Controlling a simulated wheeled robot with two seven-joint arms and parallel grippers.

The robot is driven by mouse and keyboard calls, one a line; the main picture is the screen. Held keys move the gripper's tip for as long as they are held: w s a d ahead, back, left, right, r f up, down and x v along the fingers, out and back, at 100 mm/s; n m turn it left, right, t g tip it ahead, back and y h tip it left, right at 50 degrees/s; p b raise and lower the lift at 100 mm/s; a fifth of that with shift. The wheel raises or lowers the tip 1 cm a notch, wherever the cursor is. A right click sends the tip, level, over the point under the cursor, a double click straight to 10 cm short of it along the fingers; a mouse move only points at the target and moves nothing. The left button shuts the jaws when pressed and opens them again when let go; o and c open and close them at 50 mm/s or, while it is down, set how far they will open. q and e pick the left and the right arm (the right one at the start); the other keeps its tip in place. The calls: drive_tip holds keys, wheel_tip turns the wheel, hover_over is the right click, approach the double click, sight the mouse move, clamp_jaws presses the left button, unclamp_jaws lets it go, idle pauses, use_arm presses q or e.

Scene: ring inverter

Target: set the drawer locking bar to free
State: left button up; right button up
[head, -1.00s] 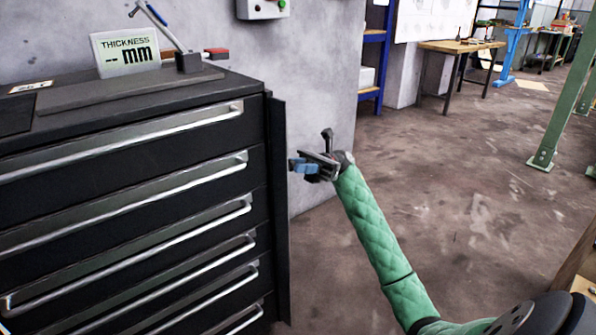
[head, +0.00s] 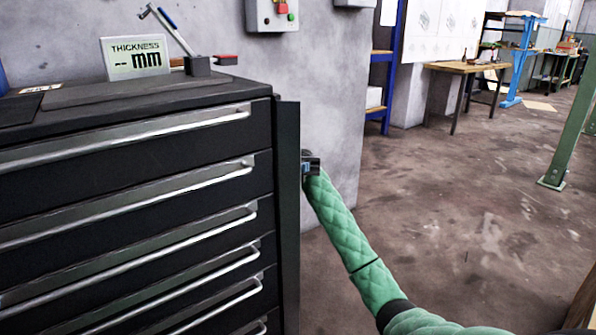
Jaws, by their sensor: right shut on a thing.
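The drawer locking bar (head: 288,225) is a tall dark upright strip along the right front edge of the black drawer cabinet (head: 130,95). It stands upright beside the ends of the drawers. My right gripper (head: 308,166) is at the right edge of the bar, in its upper part, and is shut on it. The fingertips are small and partly hidden, so the exact grip is hard to see. My left gripper is not in view.
Several drawers with long silver handles (head: 125,135) fill the cabinet front. A thickness display (head: 136,57) and a lever tool (head: 196,64) stand on top. A control box (head: 271,14) hangs on the wall. Open floor (head: 450,200) lies to the right.

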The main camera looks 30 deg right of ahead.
drive_tip(key=shift+w, duration=0.1)
idle(0.4)
drive_tip(key=o, duration=1)
